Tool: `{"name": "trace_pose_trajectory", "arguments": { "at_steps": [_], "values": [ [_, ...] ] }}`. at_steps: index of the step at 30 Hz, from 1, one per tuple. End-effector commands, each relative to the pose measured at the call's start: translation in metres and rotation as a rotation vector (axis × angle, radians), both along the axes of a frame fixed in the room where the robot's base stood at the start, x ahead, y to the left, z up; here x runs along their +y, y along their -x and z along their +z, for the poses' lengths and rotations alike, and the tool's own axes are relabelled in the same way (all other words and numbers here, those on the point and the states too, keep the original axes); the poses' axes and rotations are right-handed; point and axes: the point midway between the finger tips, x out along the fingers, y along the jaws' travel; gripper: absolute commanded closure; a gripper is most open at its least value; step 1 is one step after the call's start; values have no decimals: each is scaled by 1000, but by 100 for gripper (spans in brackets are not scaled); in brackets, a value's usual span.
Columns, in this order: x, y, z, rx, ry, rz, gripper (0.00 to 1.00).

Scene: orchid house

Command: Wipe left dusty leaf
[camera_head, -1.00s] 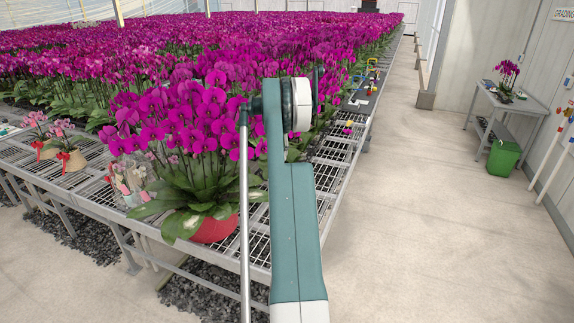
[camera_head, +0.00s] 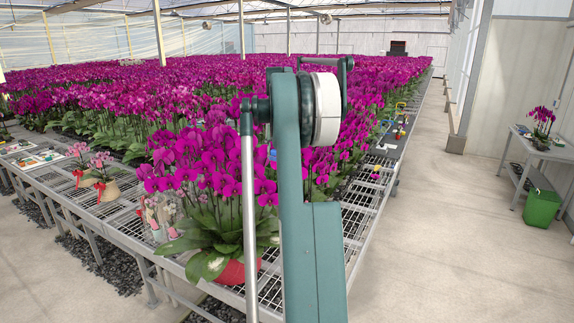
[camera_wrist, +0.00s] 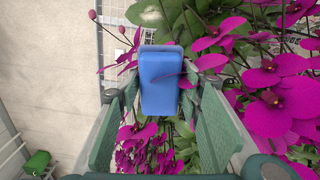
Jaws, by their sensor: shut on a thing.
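My gripper (camera_wrist: 160,88) is shut on a blue block (camera_wrist: 160,78), which looks like a sponge, in the wrist view. Magenta orchid flowers (camera_wrist: 275,110) crowd its right side and green leaves lie beyond the block. In the head view a large orchid stands in a red pot (camera_head: 238,273) at the bench's near edge. A broad leaf with a pale, dusty-looking patch (camera_head: 214,265) hangs over the pot's left side. Another leaf (camera_head: 177,246) spreads further left. My arm hides the plant's right part and my gripper in the head view.
The mesh bench (camera_head: 120,222) carries dense orchid rows behind. Small pink plants in tan pots (camera_head: 107,190) and a clear container with sticks (camera_head: 160,215) stand left of the big plant. The aisle (camera_head: 440,240) at right is free, with a green bin (camera_head: 542,208) beyond.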

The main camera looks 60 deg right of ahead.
Motion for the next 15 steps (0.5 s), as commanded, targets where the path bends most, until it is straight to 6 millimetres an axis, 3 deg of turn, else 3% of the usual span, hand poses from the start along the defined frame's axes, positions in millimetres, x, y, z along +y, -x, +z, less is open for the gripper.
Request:
{"name": "trace_pose_trajectory", "arguments": {
  "at_steps": [1, 9, 15],
  "values": [
    [11, -1, 17, 0, 0, -1, 74],
    [65, -1, 93, 0, 0, -17, 74],
    [96, 2, 133, 0, 0, -26, 74]
  ]
}}
